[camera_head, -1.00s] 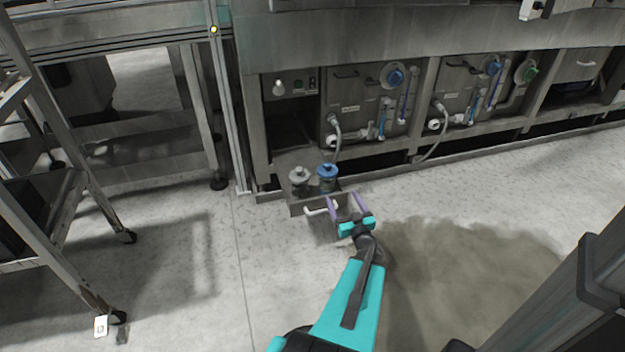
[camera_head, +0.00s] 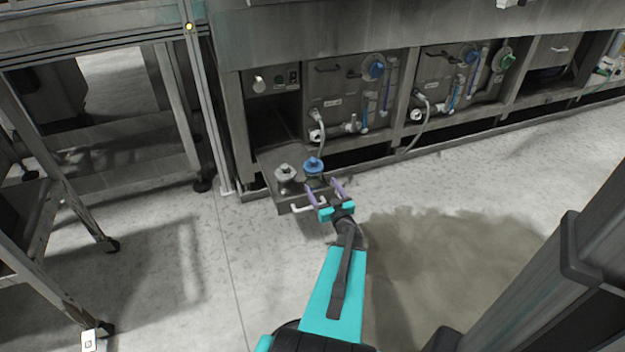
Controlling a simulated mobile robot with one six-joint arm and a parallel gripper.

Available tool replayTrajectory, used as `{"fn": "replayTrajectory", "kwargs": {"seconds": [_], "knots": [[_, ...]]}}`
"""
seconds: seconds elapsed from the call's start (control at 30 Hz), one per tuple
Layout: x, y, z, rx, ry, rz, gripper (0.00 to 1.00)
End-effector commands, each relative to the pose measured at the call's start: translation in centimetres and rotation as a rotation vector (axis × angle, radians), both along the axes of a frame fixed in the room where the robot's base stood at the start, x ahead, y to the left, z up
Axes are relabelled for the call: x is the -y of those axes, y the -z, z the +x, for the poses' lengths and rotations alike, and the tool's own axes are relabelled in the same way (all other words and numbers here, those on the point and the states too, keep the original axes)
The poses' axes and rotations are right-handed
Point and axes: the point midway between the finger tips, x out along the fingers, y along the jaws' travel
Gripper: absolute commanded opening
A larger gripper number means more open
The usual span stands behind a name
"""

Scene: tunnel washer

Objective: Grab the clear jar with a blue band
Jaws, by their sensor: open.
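Two jars stand in a pulled-out metal drawer (camera_head: 268,164) at the foot of the machine. The right jar (camera_head: 313,168) has a blue top, and its body is dark and partly hidden by the drawer and my gripper. The left jar (camera_head: 286,178) has a pale grey-white top. My gripper (camera_head: 324,188) is open, with its two purple fingers pointing at the blue-topped jar from the front. The fingertips are close to its lower part; I cannot tell whether they touch it.
The drawer has a white front handle (camera_head: 309,205) just below my fingers. Machine panels (camera_head: 352,97) with hoses and blue knobs rise behind. A wheeled metal rack (camera_head: 50,215) stands at the left. The floor (camera_head: 460,210) to the right is clear.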

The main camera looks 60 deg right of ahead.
Motion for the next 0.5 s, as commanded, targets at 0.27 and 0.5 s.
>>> {"fn": "replayTrajectory", "kwargs": {"seconds": [0.27, 0.5], "knots": [[2.4, 0.3, 3.2, 0.0, -0.002, -0.001, 0.75], [3.2, 0.0, 4.4, 0.0, -0.001, 0.0, 0.75]]}}
